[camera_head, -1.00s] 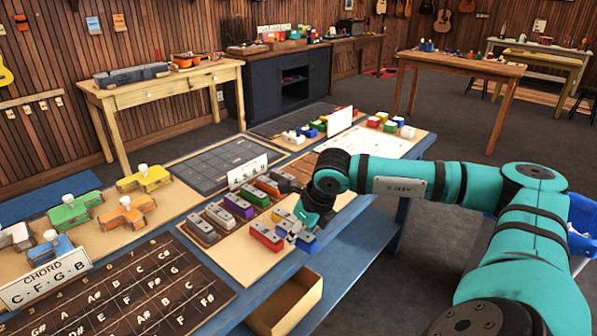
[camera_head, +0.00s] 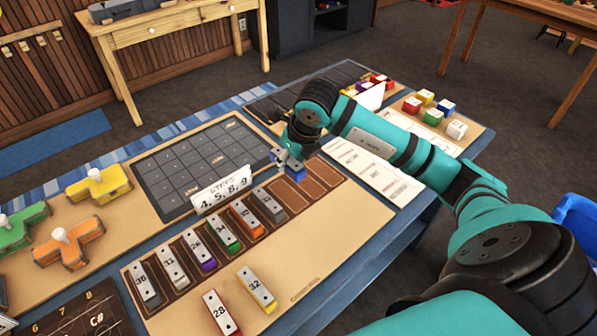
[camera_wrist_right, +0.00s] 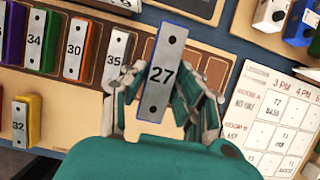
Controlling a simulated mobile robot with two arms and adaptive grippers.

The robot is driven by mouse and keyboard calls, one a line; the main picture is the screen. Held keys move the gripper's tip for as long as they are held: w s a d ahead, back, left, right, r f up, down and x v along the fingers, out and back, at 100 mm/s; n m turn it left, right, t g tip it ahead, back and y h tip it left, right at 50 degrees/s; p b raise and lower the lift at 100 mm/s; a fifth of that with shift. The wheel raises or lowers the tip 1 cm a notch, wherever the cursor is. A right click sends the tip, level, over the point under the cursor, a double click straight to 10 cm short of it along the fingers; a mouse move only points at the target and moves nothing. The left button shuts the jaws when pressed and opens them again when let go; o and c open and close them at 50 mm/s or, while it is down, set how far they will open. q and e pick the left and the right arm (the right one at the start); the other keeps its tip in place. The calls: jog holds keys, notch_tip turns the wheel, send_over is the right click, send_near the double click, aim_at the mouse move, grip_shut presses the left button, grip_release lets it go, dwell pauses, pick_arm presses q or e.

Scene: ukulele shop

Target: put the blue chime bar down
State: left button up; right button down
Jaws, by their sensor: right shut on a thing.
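The blue chime bar, with a grey top marked 27, shows in the right wrist view (camera_wrist_right: 163,70) and in the head view (camera_head: 297,173). My right gripper (camera_head: 291,163) is shut on it, with a finger on each side in the wrist view (camera_wrist_right: 166,97). The bar appears larger than its neighbours, so it seems held above the brown slotted rack (camera_head: 318,172), to the right of bar 35 (camera_head: 268,203). Whether it touches the rack I cannot tell. Empty slots show beside it. My left gripper is out of view.
Several numbered bars fill the rack's left part. A red bar 28 (camera_head: 221,312) and a yellow bar 32 (camera_head: 257,289) lie on the board in front. A card with steps (camera_head: 222,188) stands behind the rack. White printed sheets (camera_head: 372,172) lie to the right.

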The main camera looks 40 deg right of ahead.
send_over(286, 194)
jog(key=s, duration=0.2)
jog(key=f, duration=0.3)
jog(key=f+p, duration=0.1)
jog(key=f, duration=0.1)
jog(key=shift+w+f, duration=0.25)
jog(key=shift+f, duration=0.05)
notch_tip(286, 194, down, 3)
jog(key=shift+d+f, duration=0.1)
jog(key=shift+d, duration=0.05)
jog(key=shift+f, duration=0.3)
jog(key=shift+w, duration=0.1)
jog(key=shift+f, duration=0.25)
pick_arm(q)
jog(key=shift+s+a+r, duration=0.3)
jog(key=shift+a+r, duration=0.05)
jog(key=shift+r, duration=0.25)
pick_arm(e)
jog(key=c, duration=1)
grip_release()
jog(key=shift+r, duration=0.1)
